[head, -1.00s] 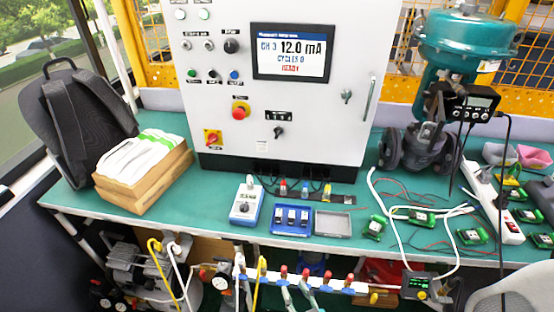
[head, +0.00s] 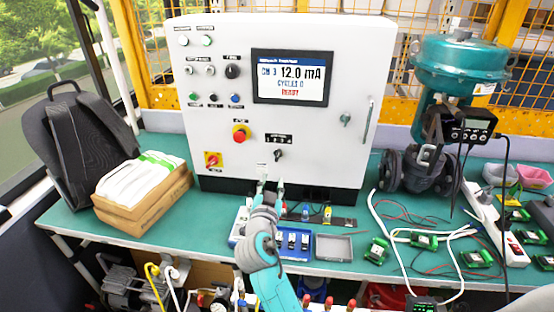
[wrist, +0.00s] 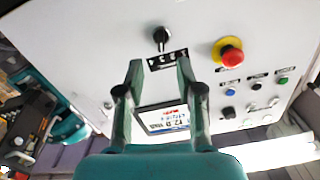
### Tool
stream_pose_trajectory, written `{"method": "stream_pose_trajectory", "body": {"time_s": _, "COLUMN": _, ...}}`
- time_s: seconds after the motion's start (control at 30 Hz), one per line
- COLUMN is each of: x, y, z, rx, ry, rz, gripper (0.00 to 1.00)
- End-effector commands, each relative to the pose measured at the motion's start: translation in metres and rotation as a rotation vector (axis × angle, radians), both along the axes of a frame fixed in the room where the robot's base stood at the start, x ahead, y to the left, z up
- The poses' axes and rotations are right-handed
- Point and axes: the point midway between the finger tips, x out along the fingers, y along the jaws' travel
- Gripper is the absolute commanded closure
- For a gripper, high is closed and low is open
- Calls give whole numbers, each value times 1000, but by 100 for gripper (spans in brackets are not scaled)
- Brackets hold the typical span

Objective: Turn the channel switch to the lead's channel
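The channel switch (head: 278,155) is a small black knob on the white cabinet's front, below a black numbered label (head: 278,139). The switch also shows in the wrist view (wrist: 161,36), upside down, just beyond my fingertips. Its pointer setting is too small to tell. The screen (head: 292,77) reads CH 3, 12.0 mA and CYCLES 0. My gripper (head: 269,181) is below the switch, in front of the cabinet's lower edge. In the wrist view my gripper (wrist: 160,65) is open, empty and apart from the switch. Blue (head: 305,212) and yellow (head: 327,213) lead connectors stand on a dark strip; my arm hides part of that row.
A red emergency button (head: 239,134) and a red-yellow rotary switch (head: 212,159) are left of the switch. A cabinet handle (head: 345,118) is to its right. A blue tray (head: 300,255) and grey tray (head: 333,247) lie on the bench near my arm.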

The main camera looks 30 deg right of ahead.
Motion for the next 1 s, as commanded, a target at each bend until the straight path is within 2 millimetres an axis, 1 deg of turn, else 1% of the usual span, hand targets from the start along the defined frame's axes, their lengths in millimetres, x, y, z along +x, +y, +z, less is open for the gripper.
{"method": "stream_pose_trajectory", "body": {"time_s": 0.03, "x": 3, "y": -1, "z": 6, "rx": 4, "ry": -9, "rz": -9, "gripper": 64}}
{"method": "stream_pose_trajectory", "body": {"time_s": 0.1, "x": 6, "y": -3, "z": 9, "rx": 7, "ry": -14, "rz": -16, "gripper": 64}}
{"method": "stream_pose_trajectory", "body": {"time_s": 0.27, "x": 16, "y": -11, "z": 10, "rx": 7, "ry": -15, "rz": -20, "gripper": 64}}
{"method": "stream_pose_trajectory", "body": {"time_s": 0.6, "x": 63, "y": -45, "z": 10, "rx": 7, "ry": -14, "rz": -20, "gripper": 64}}
{"method": "stream_pose_trajectory", "body": {"time_s": 0.73, "x": 78, "y": -56, "z": 9, "rx": 7, "ry": -13, "rz": -18, "gripper": 64}}
{"method": "stream_pose_trajectory", "body": {"time_s": 0.9, "x": 89, "y": -64, "z": 9, "rx": 7, "ry": -14, "rz": -17, "gripper": 64}}
{"method": "stream_pose_trajectory", "body": {"time_s": 1.0, "x": 92, "y": -65, "z": 9, "rx": 7, "ry": -14, "rz": -16, "gripper": 64}}
